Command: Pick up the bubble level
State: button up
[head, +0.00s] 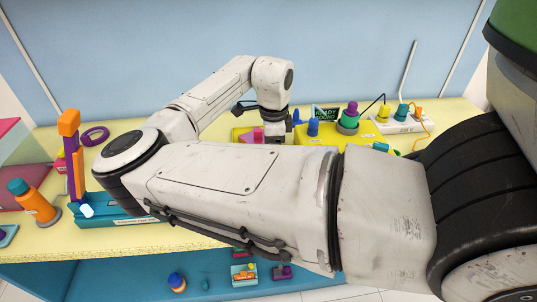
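I cannot pick out the bubble level with certainty in the head view; it may be hidden behind my arm or too small to tell. My gripper (273,135) points down over the yellow table (215,239), near a pink piece (258,135) on a yellow base. My forearm covers the area below the gripper, and the fingers are too small and partly hidden to judge. I cannot tell whether they touch anything.
At the left stand an orange-and-purple upright (70,150), an orange bottle (33,201) and a purple ring (95,136). At the right are a blue-knobbed yellow box (313,130), a green-and-purple piece (349,117) and a white power strip (397,126). A blue lower shelf (130,280) holds small items.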

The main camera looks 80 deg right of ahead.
grip_shut()
dwell(0.3)
jog(key=shift+r, duration=0.1)
